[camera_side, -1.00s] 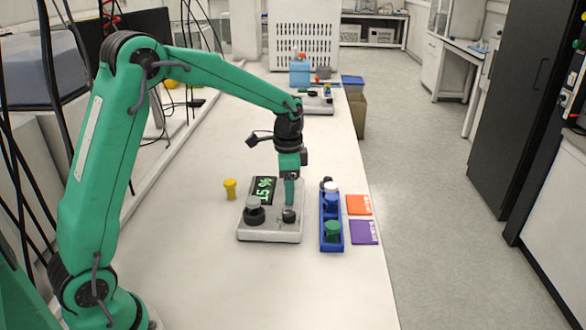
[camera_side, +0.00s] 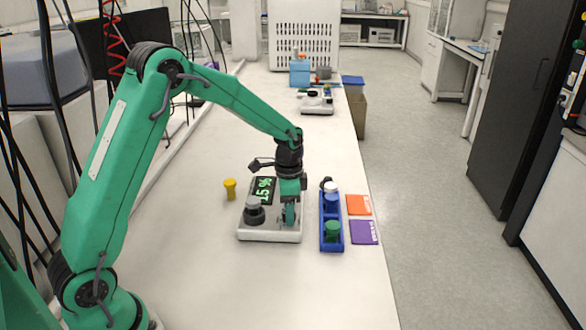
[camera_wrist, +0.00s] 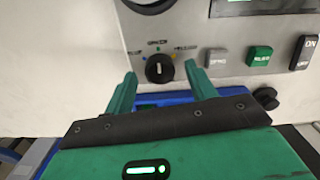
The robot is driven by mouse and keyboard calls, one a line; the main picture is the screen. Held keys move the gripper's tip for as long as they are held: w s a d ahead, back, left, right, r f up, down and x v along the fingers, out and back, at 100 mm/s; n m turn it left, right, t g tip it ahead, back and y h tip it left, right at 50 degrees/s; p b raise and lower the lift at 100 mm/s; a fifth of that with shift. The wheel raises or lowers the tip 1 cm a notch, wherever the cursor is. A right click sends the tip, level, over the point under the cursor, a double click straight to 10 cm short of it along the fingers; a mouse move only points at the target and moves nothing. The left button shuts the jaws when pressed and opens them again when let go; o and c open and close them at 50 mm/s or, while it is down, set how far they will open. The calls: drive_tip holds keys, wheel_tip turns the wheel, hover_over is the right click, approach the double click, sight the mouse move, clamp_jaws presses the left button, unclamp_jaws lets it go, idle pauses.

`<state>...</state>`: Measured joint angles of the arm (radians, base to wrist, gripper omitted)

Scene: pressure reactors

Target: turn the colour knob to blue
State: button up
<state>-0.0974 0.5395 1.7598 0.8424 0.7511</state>
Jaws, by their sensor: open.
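The small black colour knob (camera_wrist: 159,69) sits on the pale front of a reactor unit in the wrist view. It has a pale pointer line, and small coloured marks and labels sit around its upper side. I cannot read clearly which mark it points at. My gripper (camera_wrist: 160,72) is open, with one green finger on each side of the knob; contact is not clear. In the side view my gripper (camera_side: 290,214) is low over the right front of the reactor unit (camera_side: 258,236) and hides the knob. The unit's green-lit display (camera_side: 264,190) reads about 15 %.
A larger black and grey knob (camera_side: 254,211) stands left on the unit. Grey, green (camera_wrist: 260,56) and ON buttons lie right of the knob. A blue rack (camera_side: 331,248) with capped vials stands close right. A yellow vial (camera_side: 230,189) stands left. The front table is clear.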

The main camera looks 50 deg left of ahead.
drive_tip(key=shift+f, duration=0.5)
drive_tip(key=c, duration=1)
drive_tip(key=shift+n, duration=0.4)
drive_tip(key=n, duration=1.1)
